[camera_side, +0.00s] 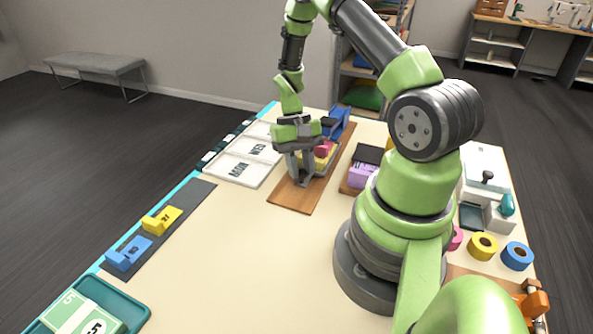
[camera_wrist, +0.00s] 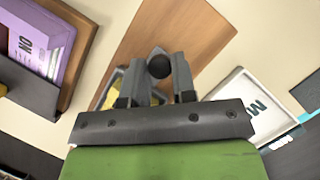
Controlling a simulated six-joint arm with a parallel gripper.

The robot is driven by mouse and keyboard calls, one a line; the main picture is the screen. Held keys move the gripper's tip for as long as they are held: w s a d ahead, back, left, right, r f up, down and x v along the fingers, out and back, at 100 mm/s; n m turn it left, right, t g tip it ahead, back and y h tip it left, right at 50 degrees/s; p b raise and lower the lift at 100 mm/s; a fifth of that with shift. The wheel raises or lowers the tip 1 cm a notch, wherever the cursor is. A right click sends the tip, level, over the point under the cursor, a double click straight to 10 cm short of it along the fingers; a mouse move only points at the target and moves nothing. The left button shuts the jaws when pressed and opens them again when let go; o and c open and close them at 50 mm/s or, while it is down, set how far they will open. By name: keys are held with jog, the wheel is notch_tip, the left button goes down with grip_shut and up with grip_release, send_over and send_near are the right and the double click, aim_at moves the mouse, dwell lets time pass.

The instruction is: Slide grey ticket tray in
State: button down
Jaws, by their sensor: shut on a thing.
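My gripper (camera_side: 302,172) is low over a brown wooden board (camera_side: 291,198), with its fingers shut on part of the grey ticket tray (camera_side: 309,181). In the wrist view, a dark round knob (camera_wrist: 159,66) shows between the fingers of my gripper (camera_wrist: 159,78). A grey rim with yellow inside (camera_wrist: 131,94) shows beside the left finger. Yellow and pink pieces (camera_side: 323,151) show just behind the gripper, and a blue tray (camera_side: 338,122) stands at the far end of the board. The gripper hides much of the grey tray.
White day-labelled trays (camera_side: 243,160) lie to the left of the board. A dark holder with purple cards (camera_side: 360,174) stands to the right, near my arm's base. Blue (camera_side: 128,254) and yellow (camera_side: 162,220) tags lie on a dark strip nearer the camera. The table's front middle is clear.

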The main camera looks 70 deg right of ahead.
jog(key=c, duration=0.9)
grip_release()
jog(key=shift+d, duration=0.25)
jog(key=shift+c, duration=0.2)
jog(key=v, duration=1)
jog(key=shift+a, duration=0.1)
jog(key=a+r+n+t+h, duration=0.25)
jog(key=a+r+t, duration=0.25)
jog(key=a+r, duration=0.75)
jog(key=s+a+r+n+t+y, duration=0.1)
jog(key=s+a+r+n+t, duration=0.1)
jog(key=s+a+r+t, duration=0.3)
jog(key=s+a+r, duration=0.1)
jog(key=s, duration=0.3)
jog(key=shift+s+a+r, duration=0.15)
jog(key=shift+a+r, duration=0.1)
jog(key=shift+a, duration=0.1)
